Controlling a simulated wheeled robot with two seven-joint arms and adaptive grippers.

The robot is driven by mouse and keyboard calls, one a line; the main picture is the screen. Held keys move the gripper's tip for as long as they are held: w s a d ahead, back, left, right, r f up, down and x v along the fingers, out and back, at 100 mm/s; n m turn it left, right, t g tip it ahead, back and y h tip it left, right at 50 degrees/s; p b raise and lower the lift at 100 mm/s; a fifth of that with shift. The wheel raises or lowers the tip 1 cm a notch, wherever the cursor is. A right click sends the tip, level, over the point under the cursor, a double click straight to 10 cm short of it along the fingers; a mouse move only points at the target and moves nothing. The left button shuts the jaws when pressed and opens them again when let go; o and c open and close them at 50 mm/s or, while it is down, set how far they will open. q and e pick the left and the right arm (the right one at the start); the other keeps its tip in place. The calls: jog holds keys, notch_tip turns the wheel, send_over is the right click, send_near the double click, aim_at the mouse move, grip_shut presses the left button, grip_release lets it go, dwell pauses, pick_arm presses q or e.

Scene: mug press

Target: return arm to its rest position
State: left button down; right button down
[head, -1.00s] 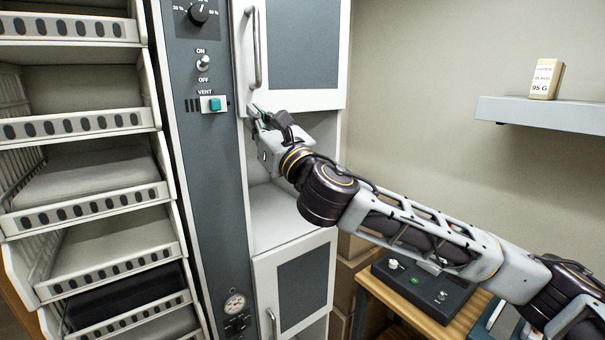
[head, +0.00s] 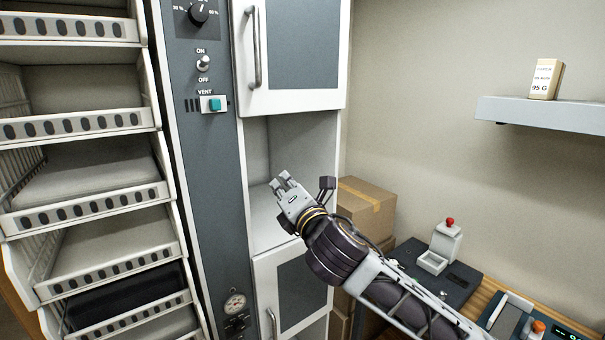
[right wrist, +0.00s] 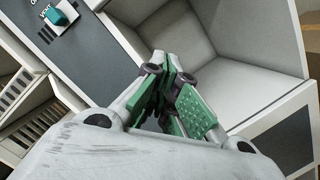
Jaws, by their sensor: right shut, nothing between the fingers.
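My right gripper (head: 281,184) is in front of the open compartment (head: 272,215) of the white and grey cabinet, between its upper and lower doors. It is shut and empty. In the right wrist view its green-padded fingers (right wrist: 168,75) are together, with the pale compartment behind them. My right arm reaches in from the lower right of the head view. My left gripper does not show.
The upper cabinet door (head: 300,45) has a vertical handle. A grey panel with a teal vent switch (head: 214,104) stands to its left, then a rack of trays (head: 85,125). A cardboard box (head: 366,205), a bench with devices (head: 440,262) and a wall shelf (head: 545,112) are on the right.

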jog(key=s+d+f+m+g+h, duration=0.2)
jog(key=d+f+m, duration=0.35)
jog(key=f, duration=0.35)
jog(key=s+d+f+m+g+h, duration=0.2)
jog(key=s+d+f+m, duration=0.15)
jog(key=f+m, duration=0.45)
jog(key=s+d+f+m+g+h, duration=0.2)
jog(key=d+f+m, duration=0.25)
jog(key=f, duration=0.65)
jog(key=s+d+f+m+g+h, duration=0.1)
jog(key=s+d+f+m+g, duration=0.35)
jog(key=s+d+f, duration=0.4)
jog(key=s+d+f+m+g+h, duration=0.1)
jog(key=s+d+f+m+g, duration=0.4)
jog(key=s+f, duration=0.8)
jog(key=f, duration=1.4)
jog(key=s+f, duration=0.2)
jog(key=f, duration=1.4)
jog(key=s+d+f, duration=0.2)
jog(key=s+f, duration=0.8)
jog(key=s, duration=0.1)
jog(key=s+d+f, duration=0.1)
jog(key=s+f, duration=0.9)
jog(key=s, duration=0.1)
jog(key=shift+d+g, duration=0.35)
jog(key=shift+g, duration=0.1)
